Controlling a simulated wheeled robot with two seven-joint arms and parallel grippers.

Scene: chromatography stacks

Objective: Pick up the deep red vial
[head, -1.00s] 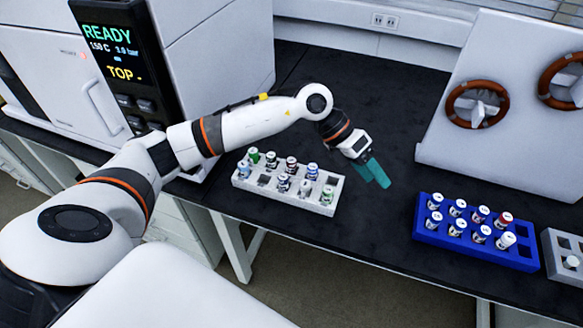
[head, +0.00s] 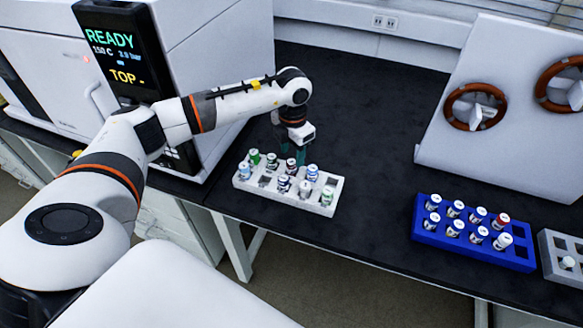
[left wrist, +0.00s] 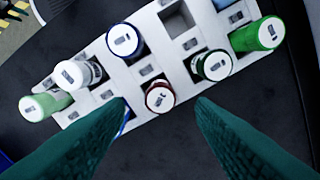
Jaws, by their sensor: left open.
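The vial with a dark red ring around its white cap (left wrist: 160,97) stands upright in the white rack (head: 270,196). In the left wrist view it sits between and just beyond my finger tips. In the head view it is largely hidden by my gripper. My left gripper (head: 299,154) points down over the back row of the rack. Its teal fingers also show in the left wrist view (left wrist: 163,112), open, with nothing held. My right gripper is out of view.
Green vials (left wrist: 258,36), a blue-ringed vial (left wrist: 125,40) and other vials crowd the white rack. A blue rack (head: 425,237) with several vials, one red-capped (head: 503,220), stands right. A white machine (head: 205,75) stands at left. The dark bench (head: 370,130) between is clear.

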